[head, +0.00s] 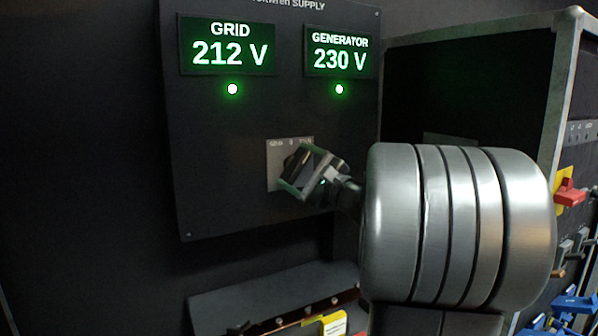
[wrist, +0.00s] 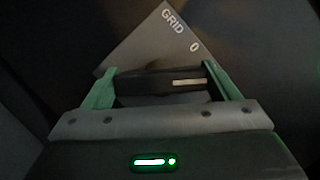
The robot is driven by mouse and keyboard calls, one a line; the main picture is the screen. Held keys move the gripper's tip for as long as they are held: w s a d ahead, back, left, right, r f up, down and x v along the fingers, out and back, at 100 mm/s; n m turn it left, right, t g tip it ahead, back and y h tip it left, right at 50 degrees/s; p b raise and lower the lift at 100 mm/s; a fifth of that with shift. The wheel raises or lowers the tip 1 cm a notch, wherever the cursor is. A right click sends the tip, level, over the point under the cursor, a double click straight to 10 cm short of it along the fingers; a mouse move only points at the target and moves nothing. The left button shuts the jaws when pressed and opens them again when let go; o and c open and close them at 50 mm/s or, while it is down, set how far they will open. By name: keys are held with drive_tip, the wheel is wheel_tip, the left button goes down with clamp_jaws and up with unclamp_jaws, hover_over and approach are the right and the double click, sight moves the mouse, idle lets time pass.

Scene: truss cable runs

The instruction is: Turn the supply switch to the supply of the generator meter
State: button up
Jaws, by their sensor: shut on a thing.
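The supply switch has a pale plate (head: 274,178) low on the dark supply panel. In the wrist view the plate (wrist: 150,48) looks tilted, with GRID and 0 readable; the third label is hidden there and too small to read in the head view. My gripper (head: 312,175) is at the switch. In the wrist view its two green-edged fingers (wrist: 165,88) are shut on the ends of the black switch handle (wrist: 150,82). The handle's white mark points right, past 0 and away from GRID. The generator meter (head: 340,52) reads 230 V, the grid meter (head: 228,46) 212 V.
A green lamp glows under each meter. A metal-edged cabinet (head: 560,85) stands to the right, with a red handle (head: 570,194) on a yellow plate. A dark ledge (head: 260,295) lies below the panel. My arm covers much of the right side.

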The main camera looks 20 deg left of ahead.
drive_tip(key=shift+f+m+t, duration=0.1)
drive_tip(key=shift+m+t, duration=0.3)
drive_tip(key=shift+m, duration=0.8)
drive_tip(key=o, duration=0.9)
drive_tip(key=shift+d, duration=0.15)
drive_tip(key=b+v, duration=0.1)
drive_tip(key=v, duration=1.2)
drive_tip(key=shift+s+d+f, duration=0.2)
drive_tip(key=shift+s, duration=0.05)
drive_tip(key=x, duration=1.4)
drive_tip(key=shift+d+r+p, duration=0.1)
drive_tip(key=shift+r+p, duration=0.05)
drive_tip(key=shift+p, duration=0.25)
